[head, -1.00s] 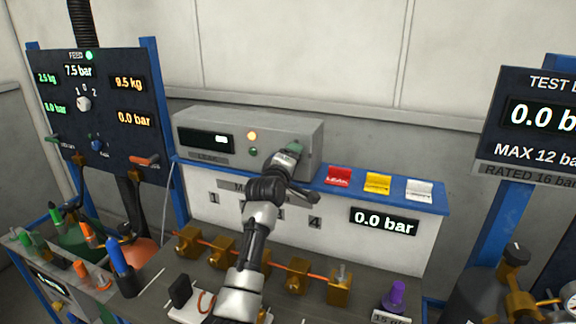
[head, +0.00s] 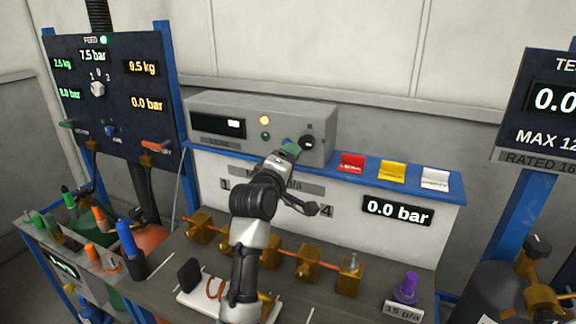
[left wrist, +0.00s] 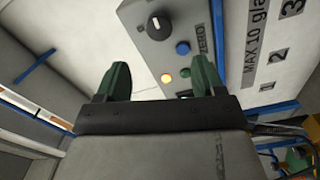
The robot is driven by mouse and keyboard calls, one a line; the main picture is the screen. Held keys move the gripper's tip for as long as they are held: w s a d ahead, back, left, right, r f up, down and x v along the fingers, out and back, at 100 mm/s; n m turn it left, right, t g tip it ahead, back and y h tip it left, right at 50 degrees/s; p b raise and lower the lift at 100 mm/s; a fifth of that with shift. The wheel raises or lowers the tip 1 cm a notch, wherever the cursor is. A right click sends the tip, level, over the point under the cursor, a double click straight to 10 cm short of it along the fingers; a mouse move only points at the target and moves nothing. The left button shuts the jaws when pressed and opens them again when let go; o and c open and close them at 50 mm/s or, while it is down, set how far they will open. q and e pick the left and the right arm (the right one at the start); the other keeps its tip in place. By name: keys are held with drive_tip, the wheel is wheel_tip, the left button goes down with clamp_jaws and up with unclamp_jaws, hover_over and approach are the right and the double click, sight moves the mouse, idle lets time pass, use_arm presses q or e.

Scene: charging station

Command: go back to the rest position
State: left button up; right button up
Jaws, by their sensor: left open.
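My left gripper (head: 291,151) is in front of the grey box with the display (head: 233,103), near its right end. In the left wrist view, the gripper (left wrist: 162,80) has its two green fingers spread apart with nothing between them. The box's black knob (head: 307,142) shows just right of the fingertips in the head view. The knob (left wrist: 157,25) and a blue button (left wrist: 182,47) lie beyond the fingers in the left wrist view. An amber light (left wrist: 166,77) shows between the fingers. My right gripper is in neither view.
A bench with several brass valve blocks (head: 307,264) lies below my left arm. Red (head: 351,165), yellow (head: 391,171) and white (head: 434,180) blocks stand on the blue ledge to the right. A purple-topped piece (head: 407,285) stands at the bench's right. Bottles (head: 130,245) stand at left.

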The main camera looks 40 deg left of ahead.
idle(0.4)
